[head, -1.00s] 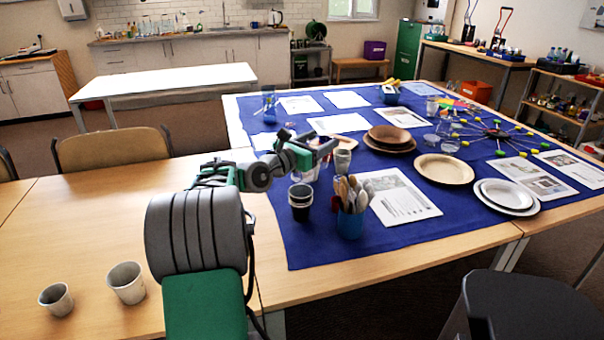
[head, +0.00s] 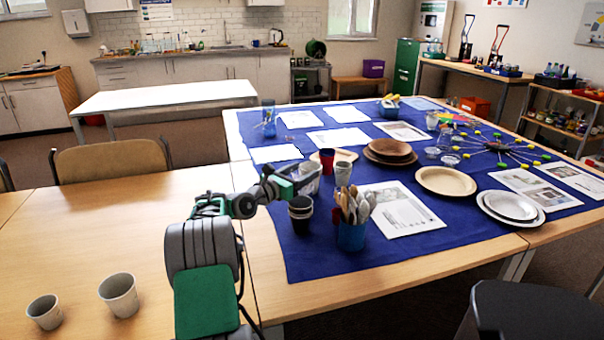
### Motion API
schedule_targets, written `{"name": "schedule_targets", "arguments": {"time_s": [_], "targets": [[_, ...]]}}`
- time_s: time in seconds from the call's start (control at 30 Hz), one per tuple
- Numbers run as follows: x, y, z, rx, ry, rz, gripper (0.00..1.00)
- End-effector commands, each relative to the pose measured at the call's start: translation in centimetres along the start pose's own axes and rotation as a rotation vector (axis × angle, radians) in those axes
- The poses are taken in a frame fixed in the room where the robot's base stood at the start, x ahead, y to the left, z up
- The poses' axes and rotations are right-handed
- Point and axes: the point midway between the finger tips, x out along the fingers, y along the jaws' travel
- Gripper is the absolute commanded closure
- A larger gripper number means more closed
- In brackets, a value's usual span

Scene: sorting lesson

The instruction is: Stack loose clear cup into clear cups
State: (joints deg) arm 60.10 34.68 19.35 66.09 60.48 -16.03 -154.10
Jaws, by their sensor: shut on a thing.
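My gripper (head: 311,183) is over the near left part of the blue cloth, left of a grey cup (head: 343,173). It is shut on a pale, see-through thing (head: 308,168) that looks like the clear cup, small and partly hidden by the jaws. Farther right, by the spoked model, stand small clear cups (head: 450,160) and a taller clear piece (head: 445,137). I cannot tell at this size which of these are nested.
Near my gripper are dark cups (head: 301,213), a red cup (head: 327,160) and a blue pot of wooden cutlery (head: 351,235). Brown plates (head: 390,151) and a tan plate (head: 446,180) lie to the right. Two grey cups (head: 119,294) stand on the bare left table (head: 60,240).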

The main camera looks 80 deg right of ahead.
Motion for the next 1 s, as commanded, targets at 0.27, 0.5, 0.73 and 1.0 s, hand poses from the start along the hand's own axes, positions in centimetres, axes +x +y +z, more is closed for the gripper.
{"name": "schedule_targets", "arguments": {"time_s": [0.27,0.5,0.73,1.0], "targets": [[0.0,0.0,-0.8,-0.001,0.001,0.000,0.75],[0.0,0.0,-1.2,0.000,0.001,0.000,0.35],[0.0,0.0,-1.2,-0.001,0.001,0.000,0.17],[0.0,0.0,-1.0,0.000,0.000,0.000,0.17]]}}
